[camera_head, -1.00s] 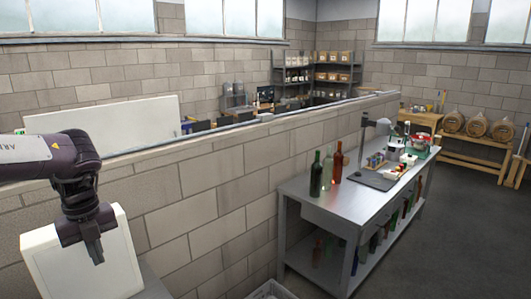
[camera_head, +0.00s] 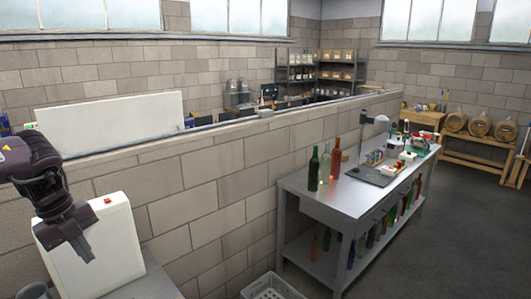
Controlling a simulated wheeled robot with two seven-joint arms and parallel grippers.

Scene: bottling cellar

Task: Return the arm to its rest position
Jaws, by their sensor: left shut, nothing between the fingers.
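My left gripper (camera_head: 88,257) hangs at the lower left of the head view, fingers pointing down. It is shut and holds nothing. It is in front of a white box-shaped unit (camera_head: 120,235) with a red button on top, and covers part of it; I cannot tell whether they touch. My left arm comes in from the left edge, bent down at the wrist. My right gripper is not in view.
A low block wall (camera_head: 215,190) runs behind the white unit. A steel table (camera_head: 320,200) with bottles and tools stands to the right. A grey crate (camera_head: 270,287) is on the floor at the bottom. Open floor (camera_head: 460,240) lies at right.

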